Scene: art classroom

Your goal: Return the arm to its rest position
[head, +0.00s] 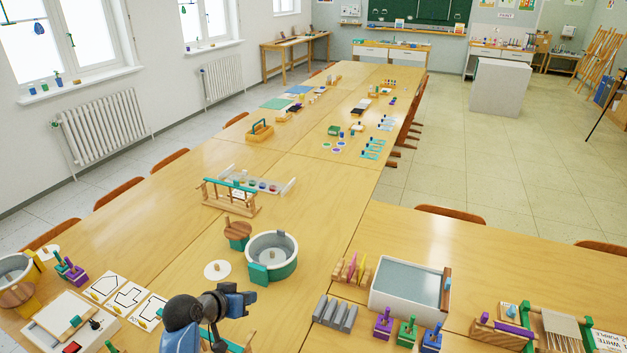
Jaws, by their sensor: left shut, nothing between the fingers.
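My left arm comes in at the bottom of the head view. My left gripper (243,298) is shut and empty, above the near table (313,230). A round white lid (217,270) with a knob lies to the left of the pot, apart from the gripper. White cards with black outlines (130,295) lie to the left of my arm. My right gripper is not in view.
A wooden rack (231,197) stands beyond the pot. A white-walled tray (410,287), grey blocks (335,313) and coloured stamps (407,330) are at the right. A wooden stool-like piece (237,232) is beside the pot. Bare tabletop lies between the rack and the far items.

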